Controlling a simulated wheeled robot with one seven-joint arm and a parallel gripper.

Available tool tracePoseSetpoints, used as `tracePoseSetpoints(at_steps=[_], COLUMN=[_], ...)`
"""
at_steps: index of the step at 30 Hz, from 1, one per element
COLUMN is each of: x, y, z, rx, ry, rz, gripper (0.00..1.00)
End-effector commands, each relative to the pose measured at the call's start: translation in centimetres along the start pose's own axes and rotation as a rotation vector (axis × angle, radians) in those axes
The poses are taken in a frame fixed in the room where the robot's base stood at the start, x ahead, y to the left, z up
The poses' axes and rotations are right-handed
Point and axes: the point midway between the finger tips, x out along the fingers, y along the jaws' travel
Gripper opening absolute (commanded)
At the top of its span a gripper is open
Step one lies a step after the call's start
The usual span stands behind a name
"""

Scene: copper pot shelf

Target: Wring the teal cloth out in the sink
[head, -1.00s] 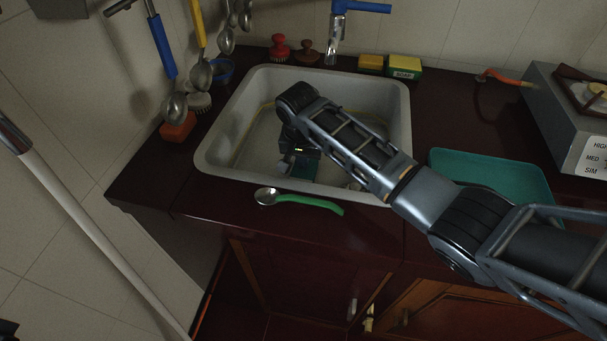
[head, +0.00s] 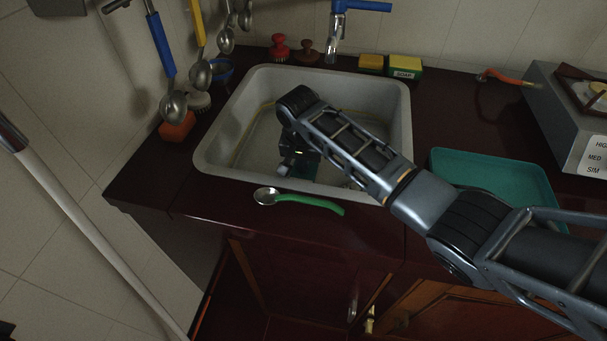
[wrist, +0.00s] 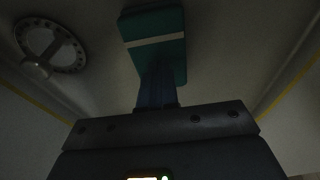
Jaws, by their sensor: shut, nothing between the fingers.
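The teal cloth (wrist: 158,42), folded flat with a pale stripe, lies on the sink floor in the wrist view. In the head view a dark teal part of it (head: 304,172) shows below my wrist. My gripper (wrist: 157,66) is shut and empty, its fingers pointing at the cloth's near end; whether they touch it I cannot tell. In the head view my gripper (head: 287,168) is low inside the sink (head: 216,150), partly hidden by my arm. The round drain (wrist: 50,45) is left of the cloth in the wrist view.
A green-handled spoon (head: 300,200) lies on the counter before the sink. A teal tray (head: 490,178) and the stove (head: 570,120) are at right. The faucet (head: 335,35), brushes (head: 279,48) and sponges (head: 405,67) stand behind. Ladles (head: 173,105) hang at left.

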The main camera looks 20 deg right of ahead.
Motion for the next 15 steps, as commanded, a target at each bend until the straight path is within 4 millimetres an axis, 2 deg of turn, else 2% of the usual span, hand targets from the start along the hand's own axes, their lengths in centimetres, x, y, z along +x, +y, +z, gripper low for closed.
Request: tracePoseSetpoints(at_steps=[15], x=[-5.6], y=[0.0], z=[-0.9], rx=[-0.003], ry=[-0.003], rz=[0.001], gripper=[0.0])
